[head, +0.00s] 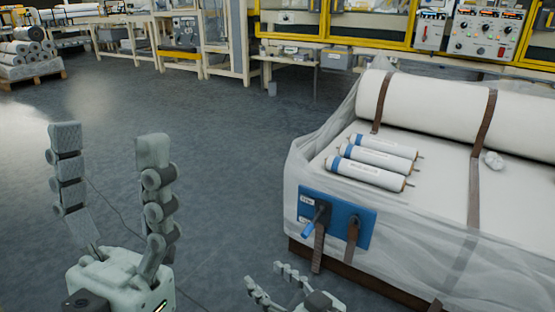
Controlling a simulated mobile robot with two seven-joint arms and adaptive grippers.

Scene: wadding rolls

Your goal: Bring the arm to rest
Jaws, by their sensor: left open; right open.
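My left gripper (112,188) stands upright at the lower left, its two segmented fingers spread wide apart with nothing between them. It is over the bare floor, well left of the wrapped load. My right gripper (270,280) shows at the bottom middle, partly cut off by the lower edge. Its fingers are apart and I see nothing held in them. It is below and left of the blue panel on the load's front side.
A plastic-wrapped load (440,228) with a big white roll (430,103) and brown straps fills the right. Three small rolls (372,162) lie on it. A blue panel (336,216) with a handle hangs on its front. Workbenches (180,55) line the back; the floor (215,150) between is clear.

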